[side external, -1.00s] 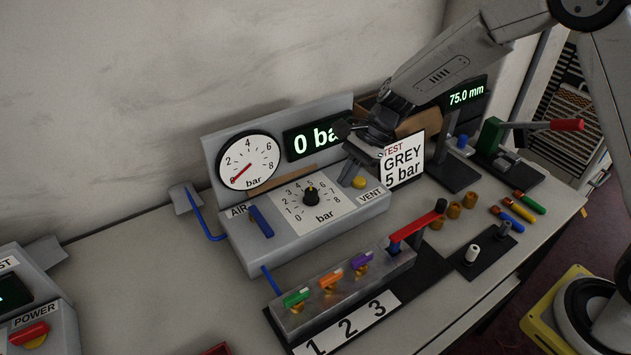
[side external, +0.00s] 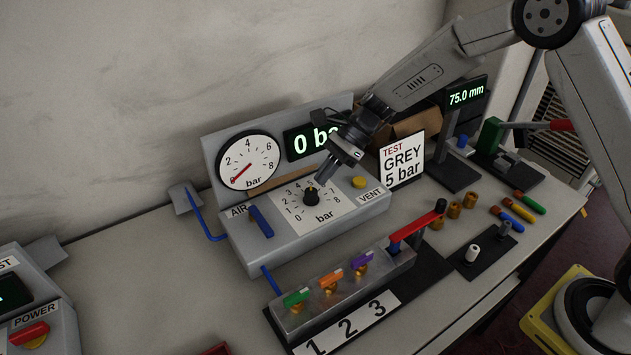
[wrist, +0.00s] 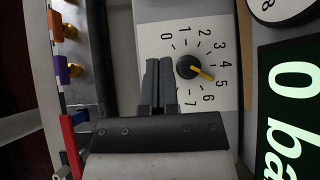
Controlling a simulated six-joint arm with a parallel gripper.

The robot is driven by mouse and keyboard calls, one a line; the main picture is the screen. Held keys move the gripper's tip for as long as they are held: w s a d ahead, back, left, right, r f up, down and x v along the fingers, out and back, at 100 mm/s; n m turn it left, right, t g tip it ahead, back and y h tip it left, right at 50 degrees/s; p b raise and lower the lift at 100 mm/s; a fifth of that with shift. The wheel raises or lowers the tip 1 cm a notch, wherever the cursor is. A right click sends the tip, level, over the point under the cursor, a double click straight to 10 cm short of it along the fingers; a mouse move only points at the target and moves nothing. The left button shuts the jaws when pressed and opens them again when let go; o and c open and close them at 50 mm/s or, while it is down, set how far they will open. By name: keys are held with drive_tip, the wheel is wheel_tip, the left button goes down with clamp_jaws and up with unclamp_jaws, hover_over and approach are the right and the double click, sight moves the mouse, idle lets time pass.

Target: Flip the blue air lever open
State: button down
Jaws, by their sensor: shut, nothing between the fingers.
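The blue air lever (side external: 261,221) stands on the sloped grey panel below the AIR label, left of the dial. The black knob (side external: 311,196) has a yellow pointer and sits at the centre of the white bar dial; in the wrist view the knob (wrist: 189,68) points between 4 and 5. My gripper (side external: 320,181) is shut and empty, pointing down just above and to the right of the knob. In the wrist view its closed fingers (wrist: 158,68) lie beside the knob. The air lever is not seen in the wrist view.
The round gauge (side external: 248,161) reads 0 and the display (side external: 306,141) shows 0 bar. A metal block with green, orange and purple levers (side external: 362,258) and a red-handled lever (side external: 415,227) stand in front. A GREY 5 bar sign (side external: 403,160) stands to the right.

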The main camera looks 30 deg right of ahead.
approach(282, 229)
drive_tip(key=x, duration=0.4)
drive_tip(key=shift+f, duration=0.2)
drive_tip(key=shift+a, duration=2.1)
